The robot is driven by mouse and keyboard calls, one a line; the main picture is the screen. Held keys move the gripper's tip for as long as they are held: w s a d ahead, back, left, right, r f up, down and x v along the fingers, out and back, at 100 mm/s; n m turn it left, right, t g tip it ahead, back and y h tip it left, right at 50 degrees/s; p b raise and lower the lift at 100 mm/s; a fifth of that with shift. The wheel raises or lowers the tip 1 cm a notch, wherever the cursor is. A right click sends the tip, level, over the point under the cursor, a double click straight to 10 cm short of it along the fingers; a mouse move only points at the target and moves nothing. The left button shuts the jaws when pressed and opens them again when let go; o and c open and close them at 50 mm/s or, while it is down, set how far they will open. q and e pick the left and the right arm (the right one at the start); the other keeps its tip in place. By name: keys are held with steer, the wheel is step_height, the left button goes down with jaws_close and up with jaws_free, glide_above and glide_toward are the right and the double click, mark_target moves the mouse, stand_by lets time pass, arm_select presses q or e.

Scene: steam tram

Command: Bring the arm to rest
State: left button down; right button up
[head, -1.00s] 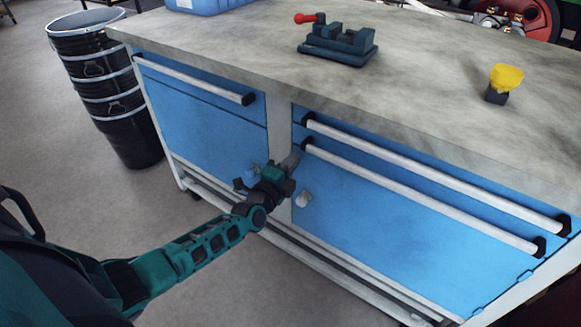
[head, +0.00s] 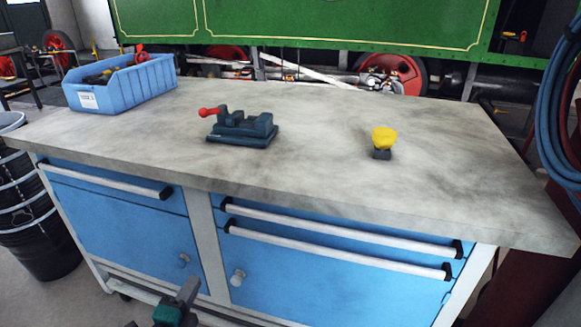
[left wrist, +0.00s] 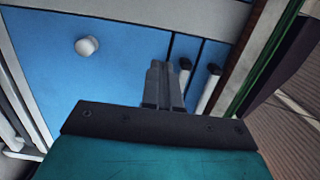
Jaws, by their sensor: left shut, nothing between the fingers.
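My left gripper (head: 189,286) shows at the bottom edge of the head view, in front of the blue workbench cabinet (head: 330,278). Most of its arm is out of view. In the left wrist view its two grey fingers (left wrist: 163,78) lie together, shut and empty, with the blue cabinet front behind them. A round pale knob (left wrist: 87,46) on a cabinet door is to the left of the fingers, apart from them. My right gripper is not in view.
The worktop (head: 310,150) holds a blue bin (head: 125,88), a dark vise (head: 242,128) with a red handle end and a yellow-topped object (head: 384,140). Drawer handles (head: 340,250) stick out in front. Black buckets (head: 45,235) stand at left. A green tram (head: 330,22) is behind.

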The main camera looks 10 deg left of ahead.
arm_select(q)
steer(key=s+d+r+n+g+h, duration=0.1)
steer(key=s+d+n+g+h, duration=0.15)
steer(key=s+d+n, duration=0.55)
steer(key=s+d+n+g+h, duration=0.1)
steer(key=s+d+n+g, duration=0.4)
steer(key=d, duration=0.4)
step_height(320, 180, up, 10)
steer(key=s+a+n+y+p, duration=0.1)
steer(key=a+n+p, duration=0.1)
steer(key=p, duration=1.1)
steer(key=shift+a+f, duration=0.2)
steer(key=shift+a, duration=0.25)
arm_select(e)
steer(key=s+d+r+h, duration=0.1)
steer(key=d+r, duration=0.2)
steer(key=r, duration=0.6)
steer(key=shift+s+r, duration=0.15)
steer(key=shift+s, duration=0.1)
